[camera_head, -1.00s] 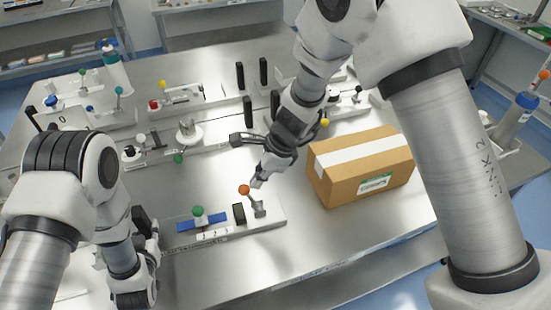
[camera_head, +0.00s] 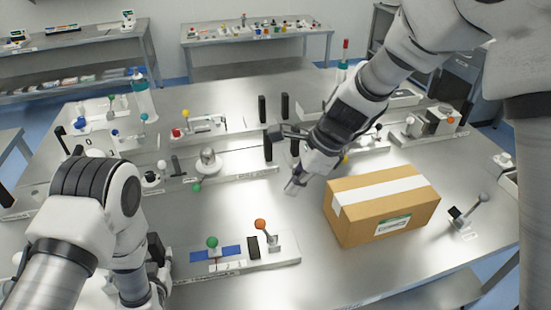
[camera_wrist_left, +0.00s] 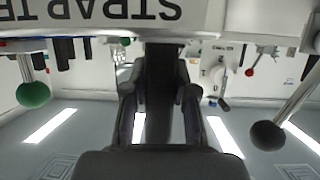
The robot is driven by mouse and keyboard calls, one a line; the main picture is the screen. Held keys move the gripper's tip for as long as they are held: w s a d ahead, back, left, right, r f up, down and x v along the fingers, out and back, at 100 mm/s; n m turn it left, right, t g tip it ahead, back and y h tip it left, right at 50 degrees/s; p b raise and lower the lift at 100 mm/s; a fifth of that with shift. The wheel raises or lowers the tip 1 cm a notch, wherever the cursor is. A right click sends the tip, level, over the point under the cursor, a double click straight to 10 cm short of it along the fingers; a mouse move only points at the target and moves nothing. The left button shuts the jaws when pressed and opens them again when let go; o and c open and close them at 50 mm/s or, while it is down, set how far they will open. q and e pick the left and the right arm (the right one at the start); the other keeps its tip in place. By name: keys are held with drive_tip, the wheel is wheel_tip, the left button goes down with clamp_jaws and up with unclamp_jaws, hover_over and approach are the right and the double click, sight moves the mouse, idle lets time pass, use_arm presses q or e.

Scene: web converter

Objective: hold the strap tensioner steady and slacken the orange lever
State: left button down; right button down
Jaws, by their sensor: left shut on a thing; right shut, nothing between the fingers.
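The strap tensioner is a pale plate (camera_head: 284,254) at the near middle of the table, with a blue strip (camera_head: 230,251) and a green-knobbed lever. Its orange-knobbed lever (camera_head: 260,225) leans left near the plate's right end. My left gripper (camera_head: 160,264) is at the plate's left end, partly hidden by its own wrist. In the left wrist view its fingers (camera_wrist_left: 160,60) are shut at the tensioner's edge, below an upside-down "STRAP TE" label (camera_wrist_left: 90,12). My right gripper (camera_head: 294,186) is shut and empty above the table, behind and right of the orange knob, apart from it.
A taped cardboard box (camera_head: 350,212) stands right of the tensioner, close to my right gripper. Other fixtures with coloured knobs, such as a green one (camera_head: 196,188), stand behind. A grey-knobbed lever (camera_head: 483,197) is at the far right. Bare tabletop lies in front of the box.

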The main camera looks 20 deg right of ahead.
use_arm(q)
drive_tip(key=shift+s+f, duration=0.2)
drive_tip(key=shift+f, duration=0.05)
idle(0.3)
drive_tip(key=c, duration=0.9)
unclamp_jaws()
drive_tip(key=shift+o, duration=0.3)
drive_tip(key=shift+w+r, duration=0.1)
drive_tip(key=shift+w, duration=0.05)
drive_tip(key=v, duration=0.7)
drive_tip(key=shift+s+r+p, duration=0.2)
drive_tip(key=shift+p, duration=0.1)
